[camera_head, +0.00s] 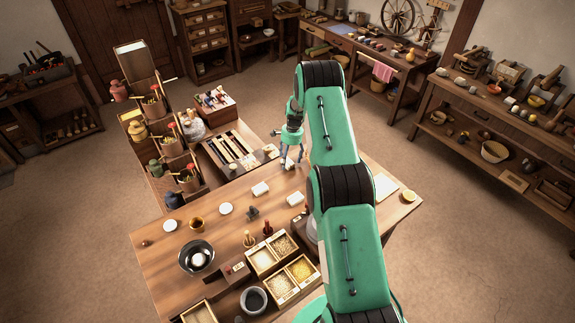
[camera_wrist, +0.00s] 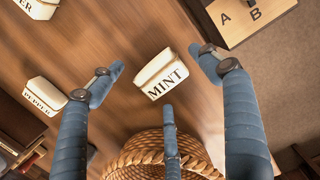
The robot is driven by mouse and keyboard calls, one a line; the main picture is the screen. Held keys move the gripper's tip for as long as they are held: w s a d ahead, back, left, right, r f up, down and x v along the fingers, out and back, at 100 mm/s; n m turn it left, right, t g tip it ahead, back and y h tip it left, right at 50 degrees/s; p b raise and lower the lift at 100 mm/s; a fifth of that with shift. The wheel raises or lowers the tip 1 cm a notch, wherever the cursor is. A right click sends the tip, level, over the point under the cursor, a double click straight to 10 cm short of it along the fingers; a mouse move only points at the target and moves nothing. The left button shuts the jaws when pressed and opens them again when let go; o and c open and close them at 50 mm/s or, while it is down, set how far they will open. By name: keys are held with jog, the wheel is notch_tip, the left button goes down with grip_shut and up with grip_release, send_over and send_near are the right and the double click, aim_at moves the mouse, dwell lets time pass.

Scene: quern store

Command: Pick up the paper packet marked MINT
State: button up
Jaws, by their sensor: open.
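The MINT packet (camera_wrist: 158,76) is a small cream-white packet with dark lettering. It lies on the wooden table (camera_head: 160,262). In the wrist view it sits between the blue fingers of my gripper (camera_wrist: 157,62), with a gap on each side and no visible contact. The fingers are open and empty, and a third finger points at the packet from below. In the head view my gripper (camera_head: 290,155) hangs over the table's far part. A small white thing (camera_head: 289,165) beneath it seems to be the same packet, partly hidden by the fingers.
A PEPPER packet (camera_wrist: 44,96) and another packet ending in ER (camera_wrist: 40,7) lie to the left. A wicker basket (camera_wrist: 150,150) stands close below the MINT packet. A wooden box marked A and B (camera_wrist: 245,20) is at upper right. Bare wood surrounds the packet.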

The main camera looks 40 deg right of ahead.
jog(key=shift+f, duration=0.4)
jog(key=c, duration=1.4)
